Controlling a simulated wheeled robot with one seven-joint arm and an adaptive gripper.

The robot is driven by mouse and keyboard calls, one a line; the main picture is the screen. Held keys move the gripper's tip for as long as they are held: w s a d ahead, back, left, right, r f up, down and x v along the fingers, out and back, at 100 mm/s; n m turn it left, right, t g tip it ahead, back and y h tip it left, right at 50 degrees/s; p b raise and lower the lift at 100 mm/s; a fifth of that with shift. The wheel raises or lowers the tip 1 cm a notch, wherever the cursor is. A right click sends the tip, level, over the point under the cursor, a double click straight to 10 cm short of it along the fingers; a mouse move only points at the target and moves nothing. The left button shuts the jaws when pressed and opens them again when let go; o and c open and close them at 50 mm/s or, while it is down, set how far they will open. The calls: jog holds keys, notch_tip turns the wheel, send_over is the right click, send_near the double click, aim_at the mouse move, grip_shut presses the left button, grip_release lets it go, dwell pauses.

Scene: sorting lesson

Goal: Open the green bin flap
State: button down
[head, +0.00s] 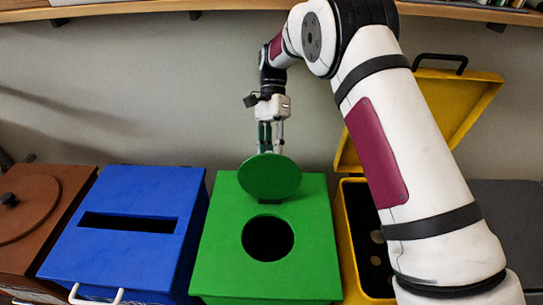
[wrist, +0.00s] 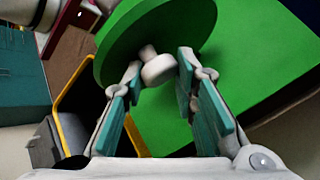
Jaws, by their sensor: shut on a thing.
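The green bin (head: 313,235) stands in the middle of the row, with its round dark hole (head: 268,238) uncovered. Its round green flap (head: 270,178) is tilted up on its edge behind the hole. The flap also shows in the wrist view (wrist: 120,45). My gripper (head: 270,150) is behind the flap, with its fingers pointing down. In the wrist view, my gripper (wrist: 160,63) is shut on the flap's pale knob (wrist: 158,69), which sits between the fingertips. The knob is hidden behind the flap in the head view.
A blue bin (head: 130,240) with a slot and a brown bin (head: 40,215) with a round lid stand on the left. A yellow bin (head: 355,240) on the right has its lid (head: 460,105) raised. My arm crosses in front of it. A wall shelf (head: 130,10) runs above.

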jog(key=shift+a+f, duration=0.35)
jog(key=shift+f, duration=0.05)
jog(key=c, duration=1.2)
grip_release()
jog(key=shift+c, duration=0.2)
jog(key=shift+w+d+r, duration=0.1)
jog(key=shift+d+r, duration=0.05)
